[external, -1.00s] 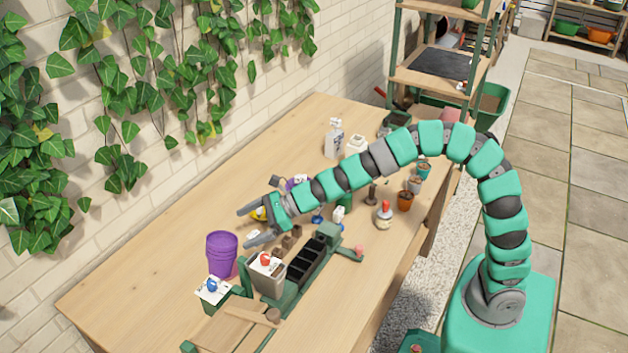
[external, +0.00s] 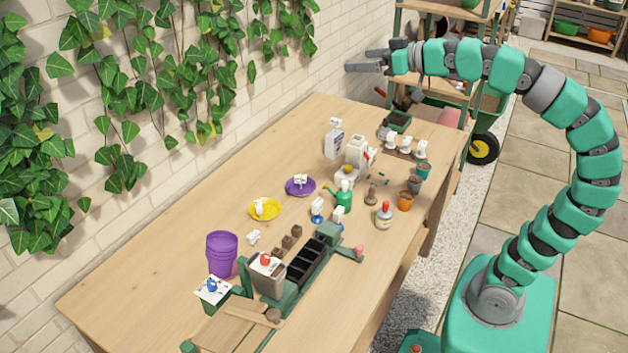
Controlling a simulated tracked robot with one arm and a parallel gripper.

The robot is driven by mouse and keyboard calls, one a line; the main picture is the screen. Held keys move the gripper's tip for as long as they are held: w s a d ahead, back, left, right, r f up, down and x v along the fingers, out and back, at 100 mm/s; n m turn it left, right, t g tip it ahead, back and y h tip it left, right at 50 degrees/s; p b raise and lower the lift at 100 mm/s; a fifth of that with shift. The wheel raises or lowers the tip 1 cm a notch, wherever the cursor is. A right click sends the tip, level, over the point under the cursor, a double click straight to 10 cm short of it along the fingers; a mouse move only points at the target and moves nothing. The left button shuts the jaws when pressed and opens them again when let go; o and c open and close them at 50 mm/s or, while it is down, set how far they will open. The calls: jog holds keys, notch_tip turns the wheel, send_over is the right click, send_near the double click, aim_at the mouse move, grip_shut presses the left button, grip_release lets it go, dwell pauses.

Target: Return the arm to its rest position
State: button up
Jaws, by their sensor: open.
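My gripper (external: 376,60) is at the end of my raised green arm, high above the far end of the wooden workbench (external: 160,255). Its grey fingers point left toward the brick wall. They are apart, with nothing between them. The arm curves up from its green base at the lower right and touches nothing on the bench.
On the bench stand a purple pot (external: 221,254), a yellow saucer (external: 265,209), a purple saucer (external: 301,187), a green watering can (external: 343,197) and a dark-celled tray (external: 306,262). Small pots line the right edge. A shelf (external: 402,80) and wheelbarrow (external: 488,148) stand behind. Bare wood lies left.

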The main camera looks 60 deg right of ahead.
jog(key=shift+s+d+r+h, duration=0.4)
jog(key=shift+s+d, duration=0.05)
jog(key=shift+d, duration=0.1)
jog(key=shift+r, duration=0.15)
notch_tip(320, 180, down, 14)
jog(key=b, duration=1.4)
jog(key=shift+f, duration=0.2)
